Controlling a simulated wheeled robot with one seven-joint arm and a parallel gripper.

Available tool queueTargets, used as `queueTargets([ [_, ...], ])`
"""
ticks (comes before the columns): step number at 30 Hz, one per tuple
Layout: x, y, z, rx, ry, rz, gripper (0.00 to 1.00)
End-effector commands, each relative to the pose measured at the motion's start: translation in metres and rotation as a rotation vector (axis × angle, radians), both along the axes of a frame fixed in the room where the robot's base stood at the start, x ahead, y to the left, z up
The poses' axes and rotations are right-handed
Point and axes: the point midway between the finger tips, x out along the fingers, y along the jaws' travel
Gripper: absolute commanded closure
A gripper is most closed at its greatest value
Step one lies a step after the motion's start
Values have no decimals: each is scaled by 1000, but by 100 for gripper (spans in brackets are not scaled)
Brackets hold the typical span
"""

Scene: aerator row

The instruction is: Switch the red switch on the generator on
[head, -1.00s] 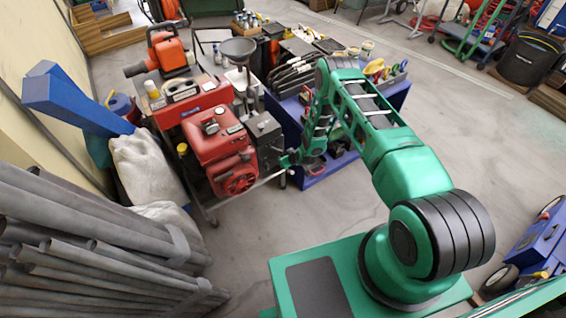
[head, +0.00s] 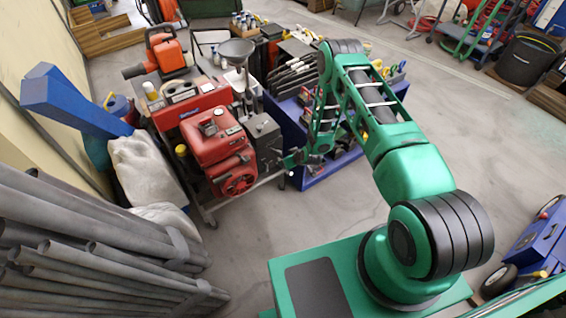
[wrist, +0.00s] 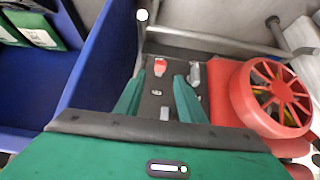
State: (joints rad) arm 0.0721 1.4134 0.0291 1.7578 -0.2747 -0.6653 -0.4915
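The red generator (head: 215,140) stands on a cart, with a dark grey control box (head: 264,135) on its right side. In the wrist view the box's dark panel (wrist: 150,82) faces me, and the red switch (wrist: 160,66) sits near its far end. Which way the switch is tipped I cannot tell. My gripper (wrist: 160,76) is open, with a green finger on either side of the switch in the picture and nothing between them. Contact with the panel cannot be made out. In the head view my gripper (head: 290,160) is beside the box, its fingers hard to see.
A grey lever (wrist: 194,74) and small light fittings share the panel. The red slotted fan cover (wrist: 275,95) is close on the right, a blue cabinet (wrist: 88,70) close on the left. Metal cart rails (wrist: 215,48) run beyond the panel. Grey pipes (head: 90,240) fill the lower left.

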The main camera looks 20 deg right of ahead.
Motion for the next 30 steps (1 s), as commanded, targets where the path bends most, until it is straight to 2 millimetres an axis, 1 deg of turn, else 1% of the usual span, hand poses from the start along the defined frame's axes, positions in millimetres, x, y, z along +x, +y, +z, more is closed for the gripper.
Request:
queueTargets([
  [1,-5,-2,8,0,1,-1,64],
  [3,-13,-4,16,0,2,-1,64],
  [6,-20,-7,27,0,0,0,64],
  [9,-25,-8,33,1,1,0,64],
  [12,-28,-9,36,1,0,1,64],
  [20,-28,-9,37,0,1,1,64],
  [23,-29,-9,35,0,-2,-1,64],
  [25,-31,-8,29,1,-11,-5,64],
  [26,-32,-9,24,2,-19,-9,64],
  [30,-39,-11,-3,7,-91,-30,64],
])
